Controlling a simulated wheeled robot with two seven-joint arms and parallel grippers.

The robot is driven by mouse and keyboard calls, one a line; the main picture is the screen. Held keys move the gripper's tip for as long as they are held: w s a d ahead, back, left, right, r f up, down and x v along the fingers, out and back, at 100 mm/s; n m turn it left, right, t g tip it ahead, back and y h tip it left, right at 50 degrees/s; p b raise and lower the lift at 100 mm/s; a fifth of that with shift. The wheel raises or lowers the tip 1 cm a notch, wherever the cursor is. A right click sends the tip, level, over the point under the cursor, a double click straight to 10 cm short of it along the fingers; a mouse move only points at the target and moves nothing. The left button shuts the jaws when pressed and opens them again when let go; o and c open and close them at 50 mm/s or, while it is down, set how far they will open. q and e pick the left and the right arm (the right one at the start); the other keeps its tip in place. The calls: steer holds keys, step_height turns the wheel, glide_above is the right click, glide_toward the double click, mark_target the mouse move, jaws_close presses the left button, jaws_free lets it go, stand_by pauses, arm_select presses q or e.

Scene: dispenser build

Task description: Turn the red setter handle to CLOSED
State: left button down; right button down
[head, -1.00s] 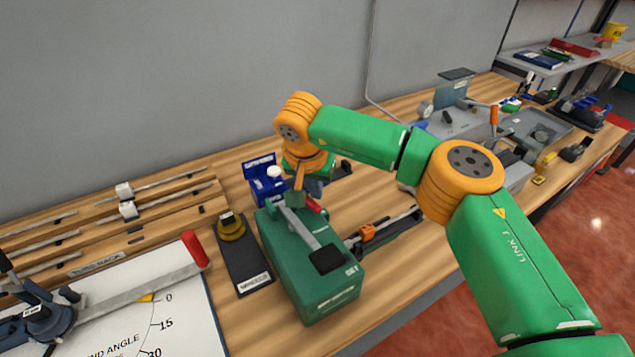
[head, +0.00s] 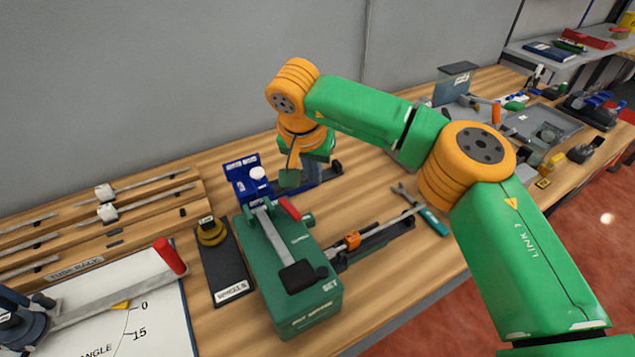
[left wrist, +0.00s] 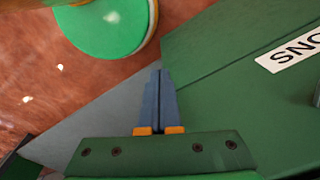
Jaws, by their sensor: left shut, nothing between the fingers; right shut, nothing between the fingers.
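The green setter box (head: 318,310), marked SET, stands on the bench. On top is a grey lever with a black grip (head: 300,277). A short red handle (head: 289,208) sits at its far end, slanting toward the near right. I cannot read its marked positions. My right gripper (head: 314,175) is shut and empty, beyond the red handle and slightly right of it, apart from it in the picture. Its fingertips are small and partly hidden. My left gripper (left wrist: 160,78) is shut and empty in the left wrist view, with no setter parts near it.
A blue stand with a white knob (head: 257,173) is behind the box. A black plate with a yellow knob (head: 229,270) is left, a rail with an orange slider (head: 375,240) right. A red-handled bending arm (head: 170,256) lies far left. A green panel (left wrist: 235,70) fills the left wrist view's right.

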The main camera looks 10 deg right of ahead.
steer(key=s+a+r, duration=0.1)
steer(key=a+r, duration=0.3)
steer(key=r, duration=0.2)
steer(key=shift+s+r, duration=0.4)
